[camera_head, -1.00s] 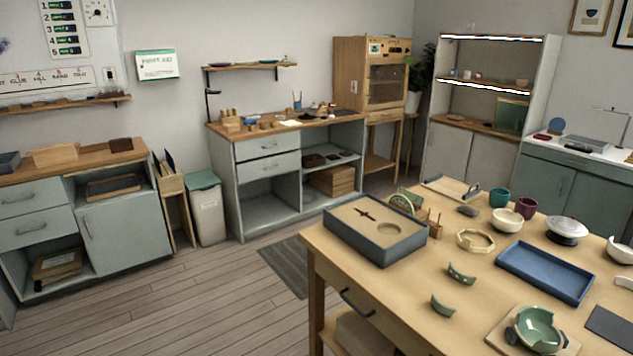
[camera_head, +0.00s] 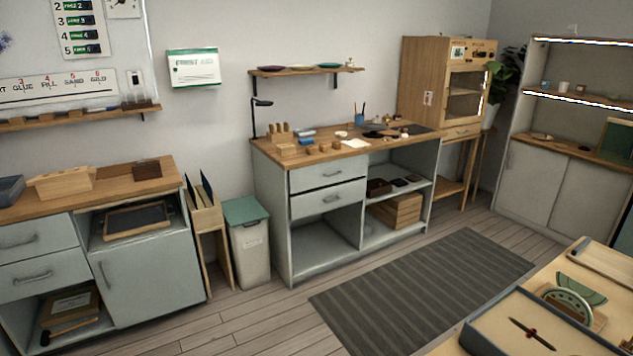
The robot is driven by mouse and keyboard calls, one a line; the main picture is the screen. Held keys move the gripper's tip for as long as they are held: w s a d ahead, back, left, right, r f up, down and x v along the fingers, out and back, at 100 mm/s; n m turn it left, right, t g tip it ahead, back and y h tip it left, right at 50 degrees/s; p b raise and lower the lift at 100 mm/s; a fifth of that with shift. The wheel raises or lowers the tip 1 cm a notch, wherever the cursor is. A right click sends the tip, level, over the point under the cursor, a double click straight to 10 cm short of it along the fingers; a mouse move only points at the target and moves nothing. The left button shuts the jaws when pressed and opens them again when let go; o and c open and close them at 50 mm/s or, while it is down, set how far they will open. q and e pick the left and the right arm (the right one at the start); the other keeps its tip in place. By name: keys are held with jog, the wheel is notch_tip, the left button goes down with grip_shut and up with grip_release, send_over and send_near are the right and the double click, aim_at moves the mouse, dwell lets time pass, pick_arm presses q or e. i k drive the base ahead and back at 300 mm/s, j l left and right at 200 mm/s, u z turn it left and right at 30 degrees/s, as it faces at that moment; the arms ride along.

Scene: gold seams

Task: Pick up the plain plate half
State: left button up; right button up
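Two green plate halves stand in a wooden rack (camera_head: 598,318) on the table at the lower right. The front one (camera_head: 567,301) has a pale patterned band along its curved edge. The one behind it (camera_head: 584,288) looks plain green, and its lower part is partly hidden by the front half. Neither of my grippers is in view.
The wooden table (camera_head: 560,262) fills the lower right corner, with a grey box (camera_head: 480,343) holding a thin dark tool. A striped grey mat (camera_head: 420,290) lies on open floor before it. A workbench (camera_head: 270,150), a bin (camera_head: 250,250) and cabinets line the wall.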

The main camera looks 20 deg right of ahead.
aim_at(595, 298)
jog(key=i+z, duration=0.1)
jog(key=i, duration=0.45)
jog(key=i+j+z, duration=0.15)
jog(key=i, duration=0.35)
jog(key=i+j+z, duration=0.1)
jog(key=i, duration=0.45)
jog(key=i+z, duration=0.2)
jog(key=z, duration=0.3)
jog(key=i+z, duration=0.2)
jog(key=z, duration=0.3)
jog(key=i+j+z, duration=0.2)
jog(key=z, duration=0.25)
jog(key=i+j+z, duration=0.15)
jog(key=z, duration=0.35)
